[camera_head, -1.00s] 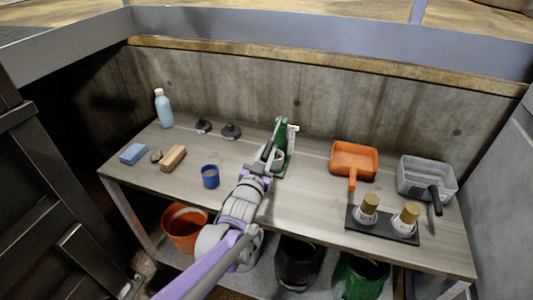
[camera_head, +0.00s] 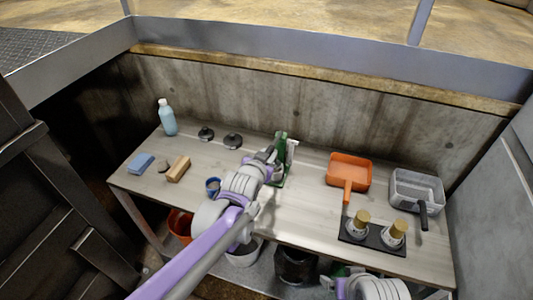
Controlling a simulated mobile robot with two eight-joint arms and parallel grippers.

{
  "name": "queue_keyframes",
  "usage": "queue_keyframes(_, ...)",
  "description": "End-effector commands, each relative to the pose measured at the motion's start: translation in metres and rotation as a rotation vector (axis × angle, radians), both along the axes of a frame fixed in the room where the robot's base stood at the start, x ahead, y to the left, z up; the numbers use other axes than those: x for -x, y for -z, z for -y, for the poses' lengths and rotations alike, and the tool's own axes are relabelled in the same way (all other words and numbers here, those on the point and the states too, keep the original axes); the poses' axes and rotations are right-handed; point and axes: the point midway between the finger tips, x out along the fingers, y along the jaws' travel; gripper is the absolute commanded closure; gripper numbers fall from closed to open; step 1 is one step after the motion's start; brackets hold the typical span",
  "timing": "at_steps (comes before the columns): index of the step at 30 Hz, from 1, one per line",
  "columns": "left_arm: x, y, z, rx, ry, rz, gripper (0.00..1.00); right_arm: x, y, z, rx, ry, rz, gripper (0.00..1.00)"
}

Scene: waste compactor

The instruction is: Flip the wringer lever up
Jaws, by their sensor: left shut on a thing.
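The green wringer (camera_head: 281,146) stands upright at the back middle of the table, with a pale upright part on its right side. My left gripper (camera_head: 269,157) reaches it from the front left and is shut at its left side, on what looks like the wringer lever. The fingers and my wrist hide most of the lever, so its exact angle cannot be told. Part of my right arm (camera_head: 372,289) shows at the bottom edge, low in front of the table; its fingertips are not clear.
On the table (camera_head: 310,218) left are a blue bottle (camera_head: 168,118), sponge (camera_head: 141,163), wooden block (camera_head: 178,169), dark discs (camera_head: 232,141) and blue cup (camera_head: 212,185). Right are an orange dustpan (camera_head: 349,170), grey tray (camera_head: 417,186) and gold-topped jars (camera_head: 361,218). Buckets (camera_head: 295,264) stand below.

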Motion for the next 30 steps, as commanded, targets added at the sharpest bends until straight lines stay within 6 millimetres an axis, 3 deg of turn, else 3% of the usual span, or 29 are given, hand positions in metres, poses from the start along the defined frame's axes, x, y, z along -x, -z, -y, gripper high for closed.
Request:
queue_keyframes(6,-0.002,-0.011,0.001,-0.023,0.001,-0.071,1.00,-0.005,-0.017,0.000,0.000,0.000,0.010,0.08)
queue_keyframes(21,-0.003,-0.013,0.001,-0.029,0.000,-0.089,1.00,-0.006,-0.019,0.000,0.000,0.000,0.012,0.08)
queue_keyframes(22,-0.003,-0.013,0.001,-0.028,0.000,-0.088,0.72,-0.006,-0.019,0.000,0.000,0.000,0.012,0.08)
queue_keyframes(27,-0.003,-0.014,0.001,-0.028,0.000,-0.088,0.43,-0.006,-0.020,0.000,0.000,0.000,0.012,0.08)
queue_keyframes(30,-0.003,-0.013,0.001,-0.029,0.000,-0.089,0.43,-0.006,-0.020,0.000,0.000,0.000,0.012,0.08)
